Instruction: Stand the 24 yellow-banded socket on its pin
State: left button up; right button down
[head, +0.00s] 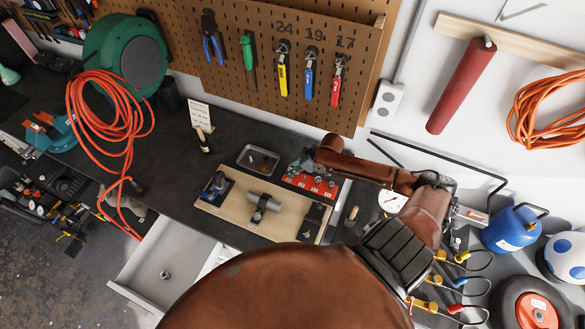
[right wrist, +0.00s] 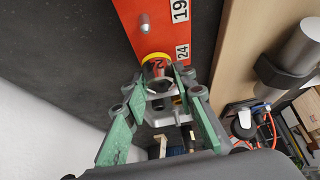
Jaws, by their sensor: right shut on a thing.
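The yellow-banded socket (right wrist: 157,60) is between the fingertips of my right gripper (right wrist: 158,76) in the right wrist view, its yellow-ringed end facing the red rail (right wrist: 150,38). The gripper is shut on it. The socket is at the end of the rail marked 24, beside that label (right wrist: 182,52). The 24 pin is hidden, so I cannot tell whether the socket is around it or above it. In the head view my right gripper (head: 304,164) is over the back left of the red rail (head: 318,187). My left gripper is not in view.
A bare pin (right wrist: 143,20) stands beside the 19 label. A wooden board (head: 232,212) with a clamped grey cylinder (head: 264,200) lies in front of the rail. A metal tray (head: 258,159) sits left of the gripper. An open drawer (head: 150,290) is at the front left.

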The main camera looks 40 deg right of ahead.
jog(key=shift+f, duration=0.3)
dwell(0.6)
jog(key=c, duration=1.5)
grip_release()
jog(key=v, duration=1.2)
jog(key=shift+f, duration=0.1)
